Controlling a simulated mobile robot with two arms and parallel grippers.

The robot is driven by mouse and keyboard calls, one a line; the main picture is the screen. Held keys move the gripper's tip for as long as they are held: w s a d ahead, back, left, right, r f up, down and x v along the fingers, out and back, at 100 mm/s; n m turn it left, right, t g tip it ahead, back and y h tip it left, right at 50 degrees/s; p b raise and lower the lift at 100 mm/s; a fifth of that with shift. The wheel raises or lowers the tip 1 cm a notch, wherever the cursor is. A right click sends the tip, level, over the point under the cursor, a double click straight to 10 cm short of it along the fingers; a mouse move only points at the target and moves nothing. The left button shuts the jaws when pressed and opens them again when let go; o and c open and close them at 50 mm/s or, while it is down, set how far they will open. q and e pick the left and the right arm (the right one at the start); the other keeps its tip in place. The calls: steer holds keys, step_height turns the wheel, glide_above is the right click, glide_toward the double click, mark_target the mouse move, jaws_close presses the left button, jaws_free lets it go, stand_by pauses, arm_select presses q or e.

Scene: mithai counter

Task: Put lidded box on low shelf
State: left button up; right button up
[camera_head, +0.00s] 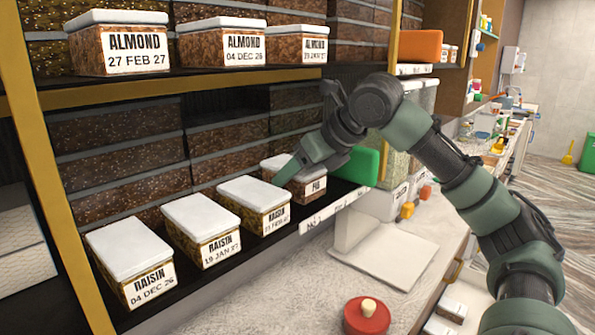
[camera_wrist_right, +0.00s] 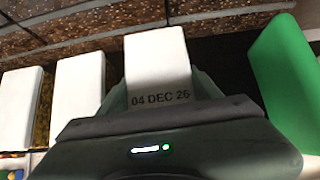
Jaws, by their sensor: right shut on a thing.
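The lidded box (camera_head: 313,190) has a white lid and a white label, and sits at the right end of the row on the low shelf (camera_head: 150,312). My right gripper (camera_head: 290,172) reaches over it from the right and is shut on it. In the right wrist view the held box (camera_wrist_right: 157,62) is between the fingers, with "04 DEC 26" readable. The arm and fingers hide part of the box in the head view. It appears level with the neighbouring boxes; whether its base touches the shelf I cannot tell. My left gripper is not in view.
Several raisin boxes (camera_head: 254,192) stand left of the held box. A green block (camera_head: 357,165) stands close on its right. Almond boxes (camera_head: 120,42) line the upper shelf. A red lid with a knob (camera_head: 366,318) and a white scale (camera_head: 385,255) are on the counter below.

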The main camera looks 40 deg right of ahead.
steer(key=shift+w+f, duration=0.1)
steer(key=shift+f, duration=0.7)
steer(key=shift+s+r, duration=0.15)
steer(key=shift+s, duration=0.1)
steer(key=o, duration=1.7)
steer(key=shift+w+f, duration=0.1)
steer(key=shift+f, duration=0.1)
steer(key=shift+r, duration=0.25)
steer(key=v, duration=1.2)
steer(key=shift+f, duration=0.1)
